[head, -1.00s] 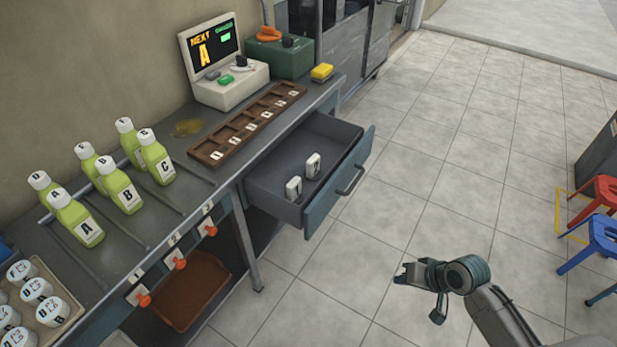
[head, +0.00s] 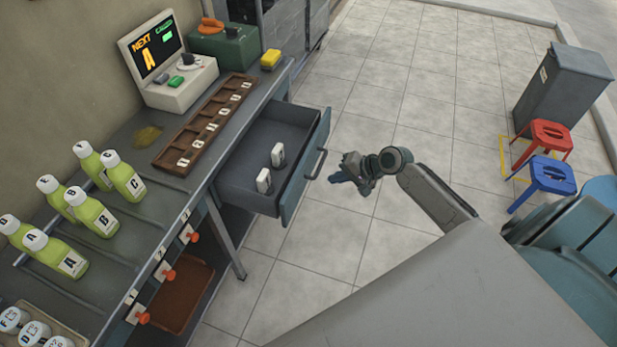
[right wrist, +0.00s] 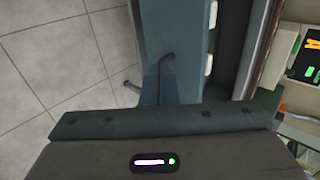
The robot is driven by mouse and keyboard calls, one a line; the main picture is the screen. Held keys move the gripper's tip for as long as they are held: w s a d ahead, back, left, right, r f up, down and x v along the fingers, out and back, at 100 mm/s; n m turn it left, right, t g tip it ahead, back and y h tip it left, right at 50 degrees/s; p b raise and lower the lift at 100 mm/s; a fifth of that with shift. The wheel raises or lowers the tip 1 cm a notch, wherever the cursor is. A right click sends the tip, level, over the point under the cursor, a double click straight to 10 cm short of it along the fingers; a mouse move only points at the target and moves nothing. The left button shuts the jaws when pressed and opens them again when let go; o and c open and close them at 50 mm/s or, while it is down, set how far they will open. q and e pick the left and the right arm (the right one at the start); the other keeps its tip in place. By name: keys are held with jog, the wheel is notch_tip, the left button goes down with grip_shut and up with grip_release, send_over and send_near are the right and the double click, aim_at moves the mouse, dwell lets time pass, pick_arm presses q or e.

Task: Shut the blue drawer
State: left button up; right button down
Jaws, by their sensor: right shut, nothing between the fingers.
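The blue drawer (head: 304,172) is pulled out from the counter, with its blue front and dark handle (head: 316,164) facing right in the head view. Two white blocks with dark markings stand inside it, one nearer block (head: 263,181) and one farther block (head: 278,155). My right gripper (head: 337,177) is shut and empty, just right of the drawer front, close to the handle. I cannot tell whether it touches. My left gripper is not in view.
The counter (head: 130,215) carries green bottles (head: 93,213), a wooden tray (head: 204,123) and a screen terminal (head: 170,65). A red stool (head: 545,140), a blue stool (head: 548,178) and a grey bin (head: 562,85) stand at the right. The tiled floor between is open.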

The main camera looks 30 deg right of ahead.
aim_at(301, 181)
jog(key=w+a+f, duration=0.1)
jog(key=w, duration=0.1)
jog(key=w+a+f+p, duration=0.1)
jog(key=a, duration=0.1)
jog(key=w+a+f, duration=0.1)
jog(key=w, duration=0.1)
jog(key=shift+w+a+f+p, duration=0.3)
jog(key=shift+w+a+f, duration=0.05)
jog(key=shift+a, duration=0.05)
jog(key=shift+w+a+f, duration=0.1)
jog(key=shift+w+a, duration=0.2)
jog(key=w+a+b, duration=0.1)
jog(key=w+a, duration=0.3)
jog(key=w, duration=0.1)
jog(key=w+a+b, duration=0.1)
jog(key=w+a, duration=0.4)
jog(key=w, duration=0.1)
jog(key=w+a+b, duration=0.2)
jog(key=w+a, duration=0.3)
jog(key=shift+w, duration=0.25)
jog(key=shift+w+a, duration=0.2)
jog(key=shift+a+r, duration=0.1)
jog(key=shift+r, duration=0.1)
jog(key=shift+w+r, duration=0.1)
